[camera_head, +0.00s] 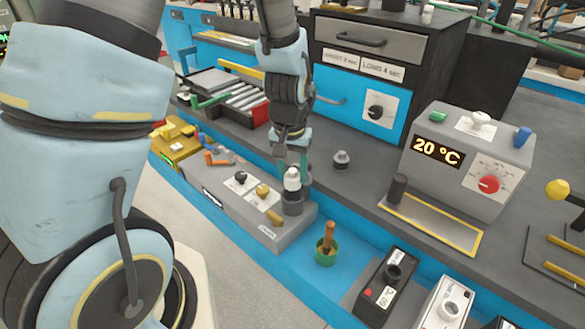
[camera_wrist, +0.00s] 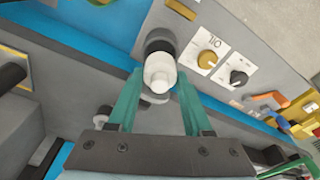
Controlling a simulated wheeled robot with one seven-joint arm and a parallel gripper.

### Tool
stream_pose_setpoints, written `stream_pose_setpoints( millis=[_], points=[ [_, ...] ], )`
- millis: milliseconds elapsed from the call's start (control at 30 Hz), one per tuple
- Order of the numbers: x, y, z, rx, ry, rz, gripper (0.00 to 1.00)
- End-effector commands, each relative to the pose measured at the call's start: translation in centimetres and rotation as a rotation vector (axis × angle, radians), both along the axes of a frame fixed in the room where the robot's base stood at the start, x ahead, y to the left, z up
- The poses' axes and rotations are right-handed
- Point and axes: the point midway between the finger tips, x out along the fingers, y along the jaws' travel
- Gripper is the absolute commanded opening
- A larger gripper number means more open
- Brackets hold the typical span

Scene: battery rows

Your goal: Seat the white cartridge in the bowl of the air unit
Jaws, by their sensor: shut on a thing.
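The white cartridge (camera_head: 292,181) is upright at the mouth of the dark-rimmed bowl (camera_head: 293,207), at the right end of the grey air unit (camera_head: 225,203). In the wrist view the cartridge (camera_wrist: 160,74) lies between the green fingertips, with the dark bowl (camera_wrist: 159,42) right behind it. My gripper (camera_head: 296,168) is shut on the cartridge from above; its fingertips also show in the wrist view (camera_wrist: 160,80). The cartridge's lower end is hidden, so I cannot tell how deep it sits in the bowl.
A small grey cap-like piece (camera_head: 341,160) sits on the bench behind the bowl. A green cup with a wooden-handled tool (camera_head: 327,247) stands in front right. Black and yellow knobs (camera_head: 262,191) sit on the air unit. A temperature unit (camera_head: 470,155) stands at the right.

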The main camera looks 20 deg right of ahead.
Motion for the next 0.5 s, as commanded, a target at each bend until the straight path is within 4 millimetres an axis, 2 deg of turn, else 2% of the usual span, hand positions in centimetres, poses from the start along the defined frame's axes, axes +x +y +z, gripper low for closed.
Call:
stream_pose_setpoints(
  millis=[33, 200, 500],
  points=[
    [0.0, 0.0, -0.9, 0.001, 0.001, 0.0, 0.0],
    [0.0, 0.0, -1.9, 0.001, 0.001, 0.0, 0.0],
    [0.0, 0.0, -2.1, 0.0, 0.0, 0.0, 0.0]
  ],
)
